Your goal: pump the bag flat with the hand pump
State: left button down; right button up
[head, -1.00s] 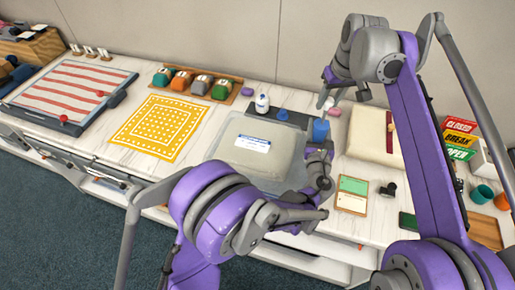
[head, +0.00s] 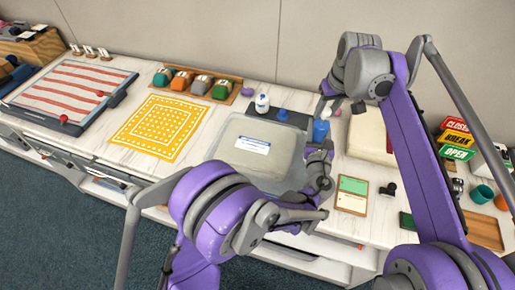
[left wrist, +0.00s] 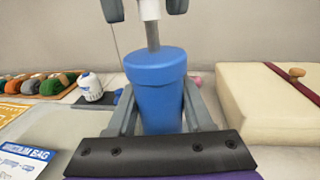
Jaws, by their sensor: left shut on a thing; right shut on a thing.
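The blue hand pump (head: 321,131) stands upright beside the bag's right edge. My left gripper (left wrist: 160,110) is shut around the pump's blue barrel, also clear in the left wrist view (left wrist: 155,75). A grey rod (left wrist: 152,36) rises from its cap to a white handle (left wrist: 150,9). My right gripper (head: 326,104) is above the pump; dark finger parts flank the handle in the left wrist view, shut on it. The bag (head: 232,156) is translucent grey with a white and blue label (head: 253,145). It lies on the counter and looks puffed; its right side is partly behind my left arm.
A white bottle (head: 262,103) and a dark tray (head: 296,120) are behind the bag. A cream box (head: 366,135) stands right of the pump. A yellow patterned cloth (head: 158,125) lies left, with a tray of coloured items (head: 197,84) behind it.

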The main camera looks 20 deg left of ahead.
jog(key=shift+x, duration=0.85)
jog(key=shift+s+d+r, duration=0.1)
jog(key=shift+s, duration=0.05)
jog(key=shift+w+a+r+v, duration=0.15)
jog(key=shift+w+v, duration=0.1)
jog(key=shift+v, duration=1)
jog(key=shift+w+a+v, duration=0.15)
jog(key=shift+w+v, duration=0.15)
jog(key=shift+v, duration=1)
jog(key=shift+w+a+r+v, duration=0.15)
jog(key=shift+w+v, duration=0.1)
jog(key=shift+v, duration=1)
jog(key=shift+s+d+f+x, duration=0.15)
jog(key=shift+s+x, duration=0.1)
jog(key=shift+x, duration=1.05)
jog(key=shift+s+d+x, duration=0.15)
jog(key=shift+s+x, duration=0.15)
jog(key=shift+x, duration=1.05)
jog(key=shift+s+d+f+x, duration=0.1)
jog(key=shift+s+d+x, duration=0.15)
jog(key=shift+x, duration=1.05)
jog(key=o, duration=1.1)
jog(key=shift+a, duration=0.1)
jog(key=shift+c, duration=0.2)
